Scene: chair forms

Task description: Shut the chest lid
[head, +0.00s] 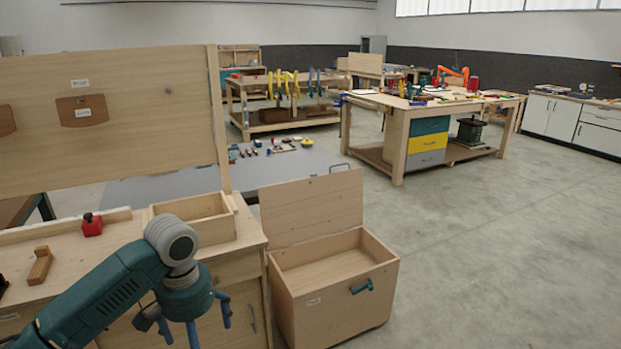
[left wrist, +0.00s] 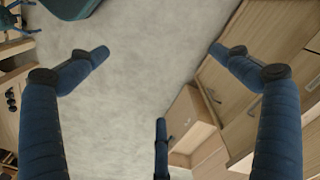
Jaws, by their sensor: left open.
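The wooden chest (head: 335,299) stands on the floor right of the workbench, with a teal handle (head: 361,286) on its front. Its lid (head: 312,208) is open and stands up at the back edge, so the inside shows and looks empty. My left gripper (head: 194,325) is open and empty, pointing down in front of the workbench cabinet, left of the chest and apart from it. My right gripper is not in view.
The workbench (head: 120,245) at the left carries an open wooden box (head: 205,232), a red item (head: 92,225) and a wooden block (head: 40,265). A grey low table (head: 180,187) stands behind the chest. The floor (head: 480,270) right of the chest is clear.

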